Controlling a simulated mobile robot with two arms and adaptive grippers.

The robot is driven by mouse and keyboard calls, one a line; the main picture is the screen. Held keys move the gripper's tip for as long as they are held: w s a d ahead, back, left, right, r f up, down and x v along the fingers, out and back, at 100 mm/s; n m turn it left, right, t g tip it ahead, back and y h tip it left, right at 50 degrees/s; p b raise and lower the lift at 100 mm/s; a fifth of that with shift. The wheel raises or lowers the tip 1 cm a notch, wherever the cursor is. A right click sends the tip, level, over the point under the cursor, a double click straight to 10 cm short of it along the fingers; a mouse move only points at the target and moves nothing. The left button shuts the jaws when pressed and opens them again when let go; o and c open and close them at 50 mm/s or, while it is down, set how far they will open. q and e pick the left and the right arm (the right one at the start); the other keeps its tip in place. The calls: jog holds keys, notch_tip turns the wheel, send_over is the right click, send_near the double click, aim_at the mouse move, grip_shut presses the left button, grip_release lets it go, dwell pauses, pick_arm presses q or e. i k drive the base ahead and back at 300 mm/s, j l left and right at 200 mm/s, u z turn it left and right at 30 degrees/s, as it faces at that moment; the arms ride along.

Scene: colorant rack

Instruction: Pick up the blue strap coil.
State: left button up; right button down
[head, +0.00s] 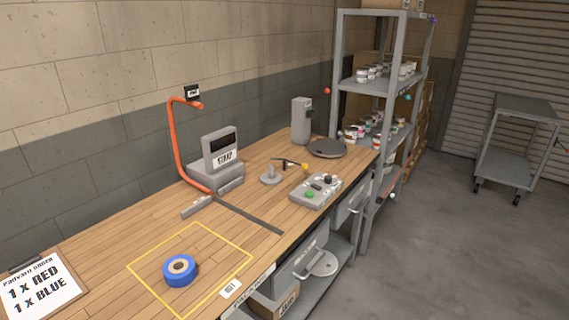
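The blue strap coil (180,271) is a thick blue ring with a pale brown core. It lies flat on the wooden workbench (110,265), inside a yellow outlined rectangle (163,238) near the front edge. Nothing touches it from above and its whole top is visible. Neither of my grippers shows in the head view.
A clipboard (40,287) reading "1 x RED, 1 x BLUE" lies left of the coil. Behind are a grey display unit (220,155), an orange curved arm (174,145) and a button box (316,191). A shelf rack (341,60) and cart (516,105) stand right. Floor at right is clear.

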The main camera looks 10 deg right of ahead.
aim_at(180, 271)
jog(key=i+l+z, duration=0.1)
jog(key=i+l, duration=0.45)
jog(key=u, duration=1)
